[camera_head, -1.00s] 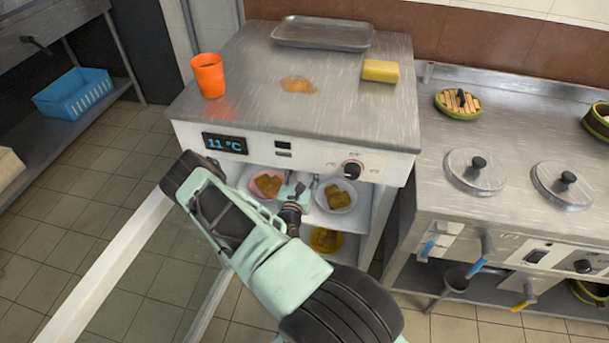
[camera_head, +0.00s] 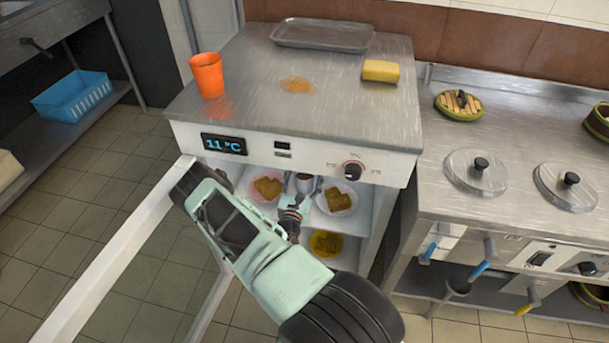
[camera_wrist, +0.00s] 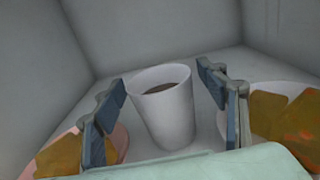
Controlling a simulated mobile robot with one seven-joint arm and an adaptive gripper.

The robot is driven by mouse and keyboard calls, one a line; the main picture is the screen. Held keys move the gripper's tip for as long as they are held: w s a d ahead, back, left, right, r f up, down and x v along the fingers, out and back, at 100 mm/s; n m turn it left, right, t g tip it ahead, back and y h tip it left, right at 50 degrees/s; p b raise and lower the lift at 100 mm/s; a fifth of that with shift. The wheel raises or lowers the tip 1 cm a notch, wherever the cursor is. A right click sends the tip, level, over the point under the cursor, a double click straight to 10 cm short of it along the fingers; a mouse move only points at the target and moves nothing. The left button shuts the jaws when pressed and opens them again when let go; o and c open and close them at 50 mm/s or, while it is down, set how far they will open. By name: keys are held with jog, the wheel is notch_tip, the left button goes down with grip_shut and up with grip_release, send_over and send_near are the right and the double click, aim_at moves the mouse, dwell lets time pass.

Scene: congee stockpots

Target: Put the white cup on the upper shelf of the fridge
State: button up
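The white cup (camera_wrist: 168,118) with dark liquid in it stands upright on the upper shelf (camera_wrist: 207,135) inside the fridge (camera_head: 300,161). In the head view, the cup (camera_head: 304,184) shows just past my gripper (camera_head: 300,199). In the wrist view, my gripper (camera_wrist: 163,88) is open, with one blue-grey finger on each side of the cup. A clear gap shows at the right finger; the left finger is close to the cup, and I cannot tell whether it touches.
Food plates flank the cup: a pink plate (camera_head: 262,196) left and a white plate (camera_head: 349,201) right. A yellow plate (camera_head: 325,245) is on the level below. The fridge door (camera_head: 115,258) stands open at left. An orange cup (camera_head: 207,75) is on top.

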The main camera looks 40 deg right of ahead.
jog(key=shift+r, duration=0.3)
jog(key=p+v, duration=0.2)
jog(key=v, duration=1)
jog(key=shift+s+f, duration=0.1)
jog(key=shift+f, duration=0.05)
jog(key=shift+d, duration=0.1)
